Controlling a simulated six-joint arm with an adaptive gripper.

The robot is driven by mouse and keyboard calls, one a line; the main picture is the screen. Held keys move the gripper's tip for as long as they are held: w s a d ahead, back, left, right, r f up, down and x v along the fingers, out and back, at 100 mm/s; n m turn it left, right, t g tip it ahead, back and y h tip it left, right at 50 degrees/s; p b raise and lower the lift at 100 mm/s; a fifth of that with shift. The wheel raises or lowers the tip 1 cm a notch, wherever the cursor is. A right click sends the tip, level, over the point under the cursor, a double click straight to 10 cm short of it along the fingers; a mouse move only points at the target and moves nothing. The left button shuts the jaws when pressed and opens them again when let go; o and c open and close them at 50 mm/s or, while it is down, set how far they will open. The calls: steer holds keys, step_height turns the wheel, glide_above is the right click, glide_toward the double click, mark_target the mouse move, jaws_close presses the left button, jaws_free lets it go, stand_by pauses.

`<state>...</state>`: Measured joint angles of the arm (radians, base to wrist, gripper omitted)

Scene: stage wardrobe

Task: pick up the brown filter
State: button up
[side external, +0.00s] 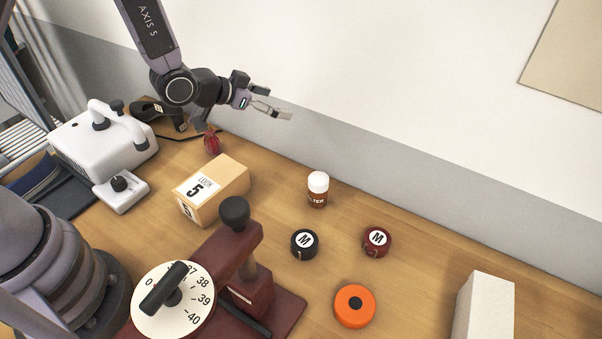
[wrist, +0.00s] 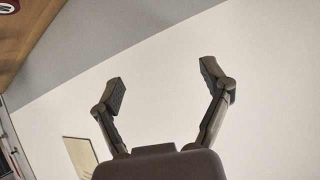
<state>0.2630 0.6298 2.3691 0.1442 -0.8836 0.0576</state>
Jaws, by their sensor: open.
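The brown filter (side external: 317,192) is a small brown bottle with a white cap and a label that partly reads "LTER". It stands upright on the wooden table in the side view, behind the black and dark red round items. My gripper (side external: 283,114) is high above the table, up and to the left of the bottle, and apart from it. In the wrist view my gripper (wrist: 168,88) has its two fingers spread wide with nothing between them. The bottle cannot be seen in the wrist view.
Near the bottle are a black round item (side external: 304,243), a dark red one (side external: 376,241), an orange disc (side external: 354,306) and a box marked 5 (side external: 212,190). A dark red press with a dial (side external: 173,299) stands in front, a white block (side external: 484,308) at right. The wall is behind.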

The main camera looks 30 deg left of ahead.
steer(key=s+d+f+m+h, duration=0.15)
steer(key=d+f, duration=0.25)
steer(key=f, duration=0.4)
steer(key=t+h, duration=0.1)
steer(key=h, duration=0.1)
glide_toward(318, 178)
steer(key=w+d, duration=0.2)
steer(key=w, duration=0.1)
steer(key=x, duration=0.3)
steer(key=f+x, duration=0.1)
steer(key=x, duration=0.3)
steer(key=shift+s+a+f, duration=0.15)
steer(key=shift+s+a, duration=0.05)
steer(key=c, duration=1.3)
